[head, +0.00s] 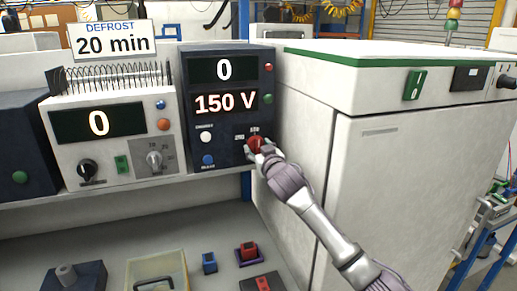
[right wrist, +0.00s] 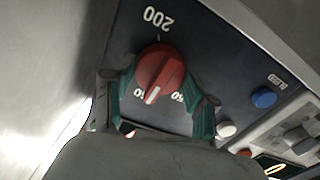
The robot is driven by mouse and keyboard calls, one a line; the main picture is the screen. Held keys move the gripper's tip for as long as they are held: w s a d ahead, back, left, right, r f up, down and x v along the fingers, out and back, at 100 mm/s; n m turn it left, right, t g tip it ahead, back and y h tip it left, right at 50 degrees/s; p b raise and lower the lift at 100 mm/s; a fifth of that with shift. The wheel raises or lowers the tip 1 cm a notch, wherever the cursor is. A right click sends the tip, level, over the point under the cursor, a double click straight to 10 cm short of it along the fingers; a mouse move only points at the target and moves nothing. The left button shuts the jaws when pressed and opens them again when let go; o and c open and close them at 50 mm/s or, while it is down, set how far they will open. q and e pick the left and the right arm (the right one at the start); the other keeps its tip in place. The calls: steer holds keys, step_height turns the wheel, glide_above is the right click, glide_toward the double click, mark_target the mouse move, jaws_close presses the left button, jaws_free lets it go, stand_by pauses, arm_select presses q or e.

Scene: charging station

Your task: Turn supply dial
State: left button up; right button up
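The red supply dial (head: 254,143) sits low on the right of a dark supply panel (head: 229,134) that reads 0 above and 150 V (head: 226,104) below. In the right wrist view the dial (right wrist: 160,70) faces me, its white pointer mark toward the bottom of the picture, with a 200 label above it. My right gripper (head: 259,149) is at the dial. Its teal-padded fingers (right wrist: 160,82) stand apart on either side of the dial, with narrow gaps showing; firm contact cannot be seen. My left gripper is out of view.
A white button (head: 206,137) and a blue button (head: 208,160) sit left of the dial. A white unit (head: 115,135) reading 0 stands beside the panel, under a "DEFROST 20 min" sign (head: 112,41). A white cabinet (head: 400,170) stands close on the right.

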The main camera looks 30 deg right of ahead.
steer(key=c, duration=0.5)
steer(key=shift+a+m, duration=0.1)
steer(key=shift+m, duration=0.9)
steer(key=m, duration=0.3)
steer(key=shift+m, duration=0.3)
steer(key=o, duration=1.2)
steer(key=v, duration=1.2)
